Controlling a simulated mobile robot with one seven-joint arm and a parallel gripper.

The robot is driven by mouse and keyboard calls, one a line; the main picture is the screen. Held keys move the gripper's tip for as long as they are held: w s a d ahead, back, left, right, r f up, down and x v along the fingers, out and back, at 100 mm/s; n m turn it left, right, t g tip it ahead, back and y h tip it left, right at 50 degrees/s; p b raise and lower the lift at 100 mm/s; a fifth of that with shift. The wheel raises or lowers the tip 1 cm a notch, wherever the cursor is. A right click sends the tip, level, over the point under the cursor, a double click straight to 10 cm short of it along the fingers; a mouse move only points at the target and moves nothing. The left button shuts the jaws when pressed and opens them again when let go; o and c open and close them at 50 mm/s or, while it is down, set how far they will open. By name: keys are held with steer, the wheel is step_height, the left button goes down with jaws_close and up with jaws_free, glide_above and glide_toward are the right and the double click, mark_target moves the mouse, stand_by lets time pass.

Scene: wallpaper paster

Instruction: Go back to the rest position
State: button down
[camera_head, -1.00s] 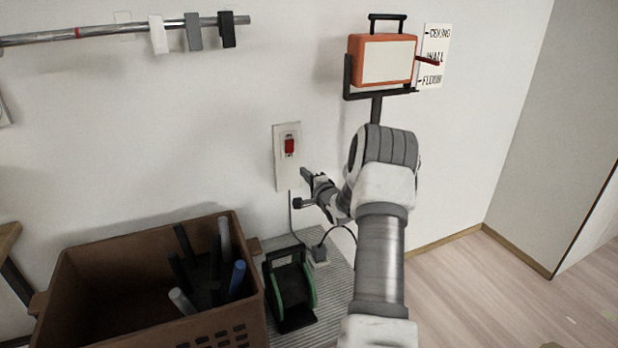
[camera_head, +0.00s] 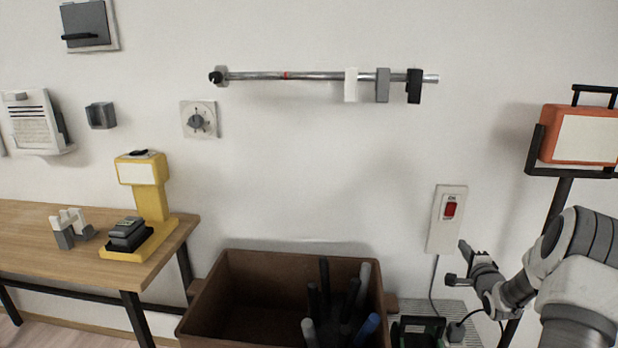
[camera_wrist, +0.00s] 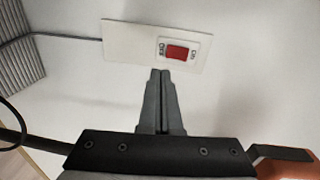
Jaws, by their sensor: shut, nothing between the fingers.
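My gripper (camera_head: 462,266) is at the right of the head view, in front of the wall just below and to the right of the white switch plate (camera_head: 437,236). The plate carries a red rocker switch (camera_head: 450,209). In the wrist view my gripper (camera_wrist: 160,74) has its two grey fingers together with nothing between them. The fingertips point at the plate (camera_wrist: 130,42), close to its lower edge in that picture, with the red switch (camera_wrist: 177,53) just beyond. I cannot tell whether they touch the plate.
A brown crate (camera_head: 225,290) with dark and blue rods stands below. A wooden table (camera_head: 40,245) with a yellow stand (camera_head: 150,200) is at left. A rail (camera_head: 300,76) with clips is above. An orange box (camera_head: 580,135) on a black stand is at right, near my arm.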

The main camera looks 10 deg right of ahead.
steer(key=s+a+r+n+g, duration=0.2)
steer(key=s+a+r+n, duration=0.15)
steer(key=a+r, duration=0.35)
steer(key=s+a+r+n+g+y, duration=0.15)
steer(key=a+r+n, duration=0.25)
steer(key=a, duration=0.5)
steer(key=s+a+r+n+g+h, duration=0.1)
steer(key=s+a+r+n+g, duration=0.2)
steer(key=a+r, duration=0.45)
steer(key=s+a+f+n+g+y, duration=0.1)
steer(key=s+a+n, duration=0.3)
steer(key=s, duration=0.6)
steer(key=s+a+f+n+g+y, duration=0.15)
steer(key=s+a, duration=0.35)
steer(key=s, duration=0.5)
steer(key=s+a+f+n+g+y, duration=0.15)
steer(key=s+a+n, duration=0.3)
steer(key=s, duration=0.55)
step_height(320, 180, up, 18)
steer(key=p, duration=1.7)
steer(key=shift+w+a+r+h, duration=0.15)
steer(key=shift+w+a+h, duration=0.05)
steer(key=shift+a+h, duration=0.15)
steer(key=shift+d+m+g, duration=0.2)
steer(key=shift+m+g, duration=0.05)
